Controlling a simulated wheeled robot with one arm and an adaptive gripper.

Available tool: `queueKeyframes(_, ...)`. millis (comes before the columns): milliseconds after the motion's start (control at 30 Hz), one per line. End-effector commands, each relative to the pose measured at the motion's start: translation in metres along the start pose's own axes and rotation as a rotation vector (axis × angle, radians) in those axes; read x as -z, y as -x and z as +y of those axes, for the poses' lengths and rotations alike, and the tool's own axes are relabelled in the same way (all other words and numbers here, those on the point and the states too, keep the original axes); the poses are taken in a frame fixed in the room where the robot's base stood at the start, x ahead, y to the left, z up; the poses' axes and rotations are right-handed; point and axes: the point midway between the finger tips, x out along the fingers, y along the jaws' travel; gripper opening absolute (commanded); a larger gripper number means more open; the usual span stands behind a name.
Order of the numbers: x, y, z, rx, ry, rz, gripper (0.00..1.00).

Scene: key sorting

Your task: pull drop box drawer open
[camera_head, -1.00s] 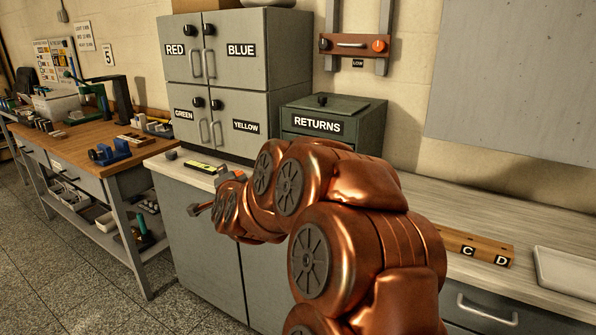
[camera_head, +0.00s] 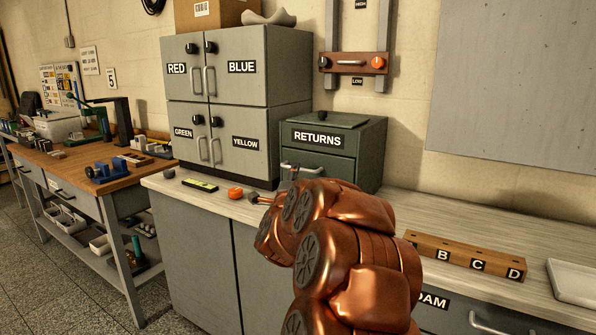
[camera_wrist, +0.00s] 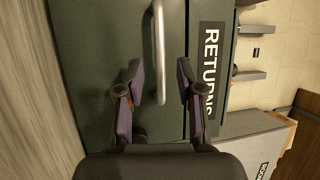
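The drop box (camera_head: 368,150) is a dark green cabinet labelled RETURNS on the counter. Its drawer front (camera_wrist: 100,40) fills much of the wrist view. A silver bar handle (camera_wrist: 159,40) is on the drawer, and it also shows in the head view (camera_head: 300,168). The drawer looks closed. My gripper (camera_wrist: 158,66) is open, with one finger on each side of the handle in the wrist view. I cannot tell whether the fingers touch it. In the head view my arm hides most of the gripper and the drawer's lower part.
A grey cabinet (camera_head: 270,75) with coloured-word labels stands left of the drop box. A yellow-green item (camera_head: 200,186) and an orange item (camera_head: 235,193) lie on the counter. A wooden lettered block (camera_head: 440,250) and a white tray (camera_head: 575,280) are at right.

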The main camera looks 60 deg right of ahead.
Motion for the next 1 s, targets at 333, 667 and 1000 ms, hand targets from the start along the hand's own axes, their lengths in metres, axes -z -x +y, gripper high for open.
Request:
queueKeyframes(333, -0.001, -0.038, 0.002, -0.002, 0.002, -0.001, 0.37)
queueKeyframes(667, 0.000, -0.045, 0.000, 0.000, 0.000, 0.000, 0.37)
queueKeyframes(1000, 0.000, -0.044, 0.000, 0.000, 0.000, -0.001, 0.09)
